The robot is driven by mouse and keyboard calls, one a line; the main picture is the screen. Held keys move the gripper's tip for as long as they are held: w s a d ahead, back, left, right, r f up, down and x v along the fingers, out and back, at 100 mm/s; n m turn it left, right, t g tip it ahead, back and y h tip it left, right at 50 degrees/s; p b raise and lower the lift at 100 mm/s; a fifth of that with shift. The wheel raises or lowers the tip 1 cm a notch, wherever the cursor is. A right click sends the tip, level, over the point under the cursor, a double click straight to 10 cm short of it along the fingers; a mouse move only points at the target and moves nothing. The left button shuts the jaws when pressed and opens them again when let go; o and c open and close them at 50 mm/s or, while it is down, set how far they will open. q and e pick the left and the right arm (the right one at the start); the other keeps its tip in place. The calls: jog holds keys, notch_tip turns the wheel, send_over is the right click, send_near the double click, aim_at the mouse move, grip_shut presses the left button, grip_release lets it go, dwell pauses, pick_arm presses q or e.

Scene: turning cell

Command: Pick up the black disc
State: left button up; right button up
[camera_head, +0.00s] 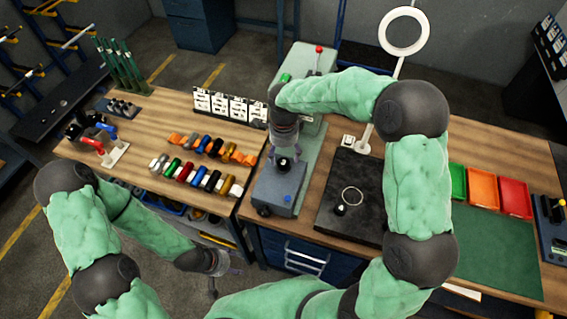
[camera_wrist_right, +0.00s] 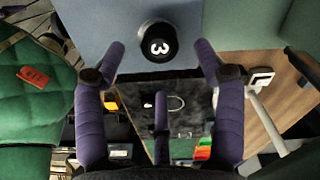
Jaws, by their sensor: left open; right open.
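A short black disc (camera_wrist_right: 157,43) with a white "3" on its top sits on a blue-grey surface in the right wrist view. In the head view it appears as a small black round piece (camera_head: 284,164) on the grey-blue fixture (camera_head: 276,190). My right gripper (camera_wrist_right: 160,50) is open, its purple fingers on either side of the disc, with visible gaps. In the head view, my right gripper (camera_head: 284,148) is directly above the fixture, partly hidden by its wrist. My left gripper (camera_head: 226,276) is open and empty, low at the bench's front edge.
A dark mat (camera_head: 330,222) right of the fixture holds a pale ring (camera_head: 352,196) and another small black piece (camera_head: 340,210). A ring lamp (camera_head: 404,52) stands behind. Coloured cylinders (camera_head: 203,172) lie left. Green, orange and red trays (camera_head: 484,190) are right.

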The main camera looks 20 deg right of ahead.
aim_at(284, 162)
notch_tip(284, 162, down, 4)
jog(key=shift+d+f, duration=0.1)
jog(key=shift+c, duration=0.3)
grip_shut()
jog(key=shift+r, duration=0.2)
